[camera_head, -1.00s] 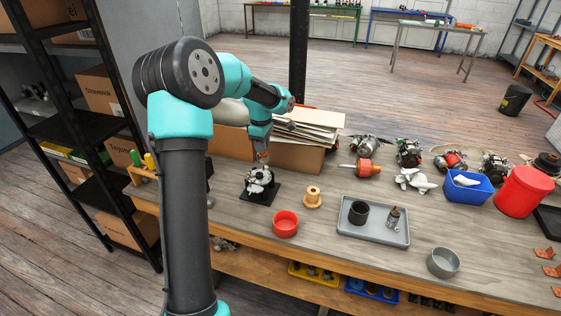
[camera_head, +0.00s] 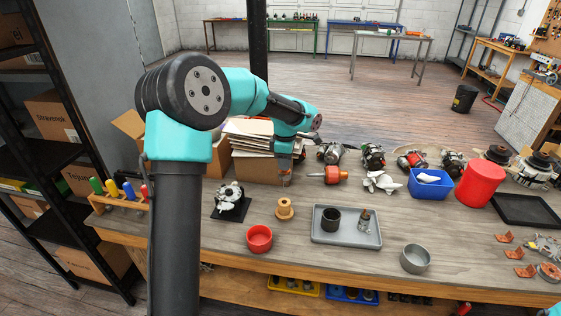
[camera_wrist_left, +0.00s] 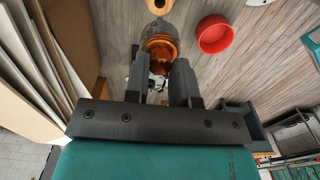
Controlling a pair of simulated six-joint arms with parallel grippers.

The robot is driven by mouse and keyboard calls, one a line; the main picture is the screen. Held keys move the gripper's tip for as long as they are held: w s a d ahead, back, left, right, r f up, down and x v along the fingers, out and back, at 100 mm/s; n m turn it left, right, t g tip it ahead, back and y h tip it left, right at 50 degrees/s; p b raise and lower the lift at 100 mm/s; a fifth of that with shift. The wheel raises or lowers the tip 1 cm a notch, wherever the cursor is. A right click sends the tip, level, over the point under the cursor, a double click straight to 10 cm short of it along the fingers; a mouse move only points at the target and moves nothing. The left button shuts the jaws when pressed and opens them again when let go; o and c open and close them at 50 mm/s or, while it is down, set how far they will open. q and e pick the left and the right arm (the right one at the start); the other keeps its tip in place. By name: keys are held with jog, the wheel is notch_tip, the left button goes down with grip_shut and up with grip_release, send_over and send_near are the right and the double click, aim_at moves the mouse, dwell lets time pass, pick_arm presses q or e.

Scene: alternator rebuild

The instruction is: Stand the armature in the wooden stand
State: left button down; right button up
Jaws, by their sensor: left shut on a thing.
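My left gripper (camera_head: 287,177) hangs over the bench, in front of the cardboard box of papers. In the left wrist view the left gripper (camera_wrist_left: 163,72) is shut on the armature (camera_wrist_left: 160,45), which shows copper-orange windings and a steel core beyond the fingertips. In the head view the armature is too small and covered to make out clearly. The wooden stand (camera_head: 284,208), a light spool-like piece, stands on the bench just nearer than the gripper, apart from it. My right gripper is out of view.
A red bowl (camera_head: 259,238) is left of and nearer than the stand; it also shows in the left wrist view (camera_wrist_left: 214,33). A grey tray (camera_head: 346,239) is to the right. An alternator housing (camera_head: 231,196) is to the left. An orange-red rotor (camera_head: 336,174) lies behind, near the gripper.

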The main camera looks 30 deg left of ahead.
aim_at(285, 181)
pick_arm(q)
jog(key=shift+f, duration=1.5)
jog(key=shift+f, duration=0.4)
jog(key=shift+f, duration=0.35)
jog(key=shift+f, duration=0.5)
jog(key=shift+f, duration=0.35)
jog(key=shift+f, duration=0.8)
jog(key=shift+f, duration=0.35)
jog(key=shift+f, duration=0.45)
